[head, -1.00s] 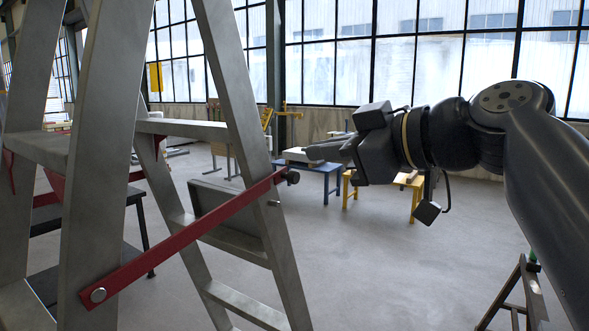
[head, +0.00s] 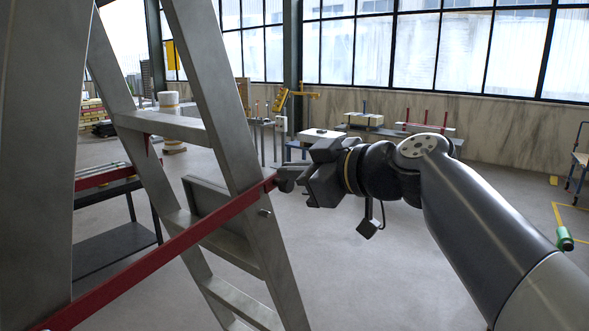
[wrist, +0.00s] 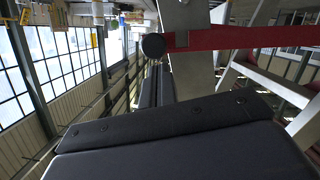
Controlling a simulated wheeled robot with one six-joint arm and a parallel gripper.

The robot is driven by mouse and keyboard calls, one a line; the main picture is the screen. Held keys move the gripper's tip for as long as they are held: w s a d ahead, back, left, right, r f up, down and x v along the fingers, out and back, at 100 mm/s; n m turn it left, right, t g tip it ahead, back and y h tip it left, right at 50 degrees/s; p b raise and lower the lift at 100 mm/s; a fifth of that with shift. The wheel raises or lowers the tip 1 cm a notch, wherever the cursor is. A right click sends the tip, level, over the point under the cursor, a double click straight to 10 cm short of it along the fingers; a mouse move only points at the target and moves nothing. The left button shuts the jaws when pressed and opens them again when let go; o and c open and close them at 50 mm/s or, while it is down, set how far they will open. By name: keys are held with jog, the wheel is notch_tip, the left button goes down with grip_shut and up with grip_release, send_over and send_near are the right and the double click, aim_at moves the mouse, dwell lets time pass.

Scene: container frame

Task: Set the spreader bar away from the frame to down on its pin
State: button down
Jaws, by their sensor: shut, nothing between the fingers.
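The red spreader bar (head: 185,240) slants up from the lower left to the grey ladder-like frame's right rail (head: 222,115). Its far end crosses that rail just above a small grey pin (head: 264,212). In the wrist view the bar (wrist: 235,38) ends in a round black knob (wrist: 153,46). My gripper (head: 283,179) is shut and empty, its tips at the bar's knob end. The fingers (wrist: 165,135) fill the lower wrist view, with the knob beyond them. Whether they touch the knob I cannot tell; in the head view they largely hide it.
A grey panel (head: 225,222) and a step (head: 163,125) sit between the frame's legs. A dark bench (head: 105,190) stands behind it at left. Low tables and loose goods line the back wall. The floor right of the frame is largely clear.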

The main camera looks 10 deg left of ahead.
notch_tip(320, 180, down, 6)
jog(key=m+b, duration=0.1)
jog(key=b, duration=0.6)
jog(key=shift+w+d+f+m+g, duration=0.2)
jog(key=shift+w+m+g, duration=0.1)
jog(key=shift+w, duration=0.1)
jog(key=shift+f, duration=0.15)
jog(key=r, duration=0.1)
jog(key=r+p, duration=0.1)
jog(key=r, duration=0.1)
jog(key=r+p, duration=0.1)
jog(key=r, duration=0.1)
jog(key=shift+s+a, duration=0.2)
jog(key=shift+s, duration=0.15)
jog(key=b+v, duration=0.2)
jog(key=v, duration=0.8)
jog(key=shift+b, duration=0.35)
